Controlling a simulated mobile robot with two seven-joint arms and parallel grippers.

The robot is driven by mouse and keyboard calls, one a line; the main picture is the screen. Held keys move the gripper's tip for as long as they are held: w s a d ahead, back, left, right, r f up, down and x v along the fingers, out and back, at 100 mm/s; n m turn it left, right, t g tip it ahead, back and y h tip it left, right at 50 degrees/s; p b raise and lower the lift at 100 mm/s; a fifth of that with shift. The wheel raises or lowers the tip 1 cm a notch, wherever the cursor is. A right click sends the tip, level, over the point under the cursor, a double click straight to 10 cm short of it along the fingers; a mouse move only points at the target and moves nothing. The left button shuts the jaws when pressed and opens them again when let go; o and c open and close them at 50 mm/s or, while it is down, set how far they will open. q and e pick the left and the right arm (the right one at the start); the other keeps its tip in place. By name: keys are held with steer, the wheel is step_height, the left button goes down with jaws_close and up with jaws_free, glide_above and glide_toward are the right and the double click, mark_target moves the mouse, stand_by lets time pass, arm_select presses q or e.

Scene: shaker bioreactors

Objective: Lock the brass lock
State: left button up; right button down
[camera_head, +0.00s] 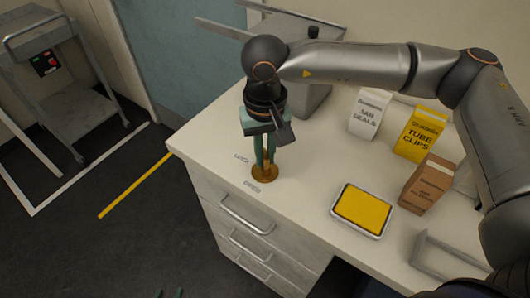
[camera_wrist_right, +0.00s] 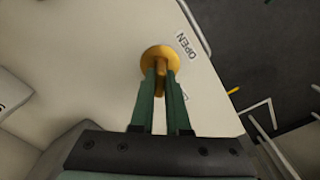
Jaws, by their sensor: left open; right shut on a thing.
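The round brass lock (camera_head: 264,173) sits on the white counter near its front left edge; it also shows in the right wrist view (camera_wrist_right: 148,53). The labels LOCK (camera_head: 241,159) and OPEN (camera_head: 252,189) are on the counter to its left. My right gripper (camera_head: 265,163) points down from above, its green fingers shut on the lock's raised bar, which shows between the fingertips (camera_wrist_right: 160,76) in the wrist view. The fingers hide part of the bar, so its exact turn is hard to tell.
A yellow-topped tray (camera_head: 362,209), a brown carton (camera_head: 428,184), a yellow TUBE CLIPS box (camera_head: 418,134) and a white JAR SEALS box (camera_head: 369,113) stand to the right. Drawers with handles (camera_head: 247,218) are below. A grey cart (camera_head: 66,75) stands at left; the floor between is clear.

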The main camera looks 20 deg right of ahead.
steer(key=n+b, duration=0.1)
steer(key=f+n, duration=0.1)
steer(key=n, duration=0.1)
steer(key=shift+s+b, duration=0.2)
steer(key=shift+b, duration=0.15)
steer(key=shift+r+n+b, duration=0.15)
steer(key=shift+n+b, duration=0.15)
steer(key=shift+n, duration=0.5)
steer(key=shift+n+b, duration=0.5)
steer(key=shift+n, duration=0.2)
steer(key=shift+n+b, duration=0.45)
steer(key=shift+n, duration=0.95)
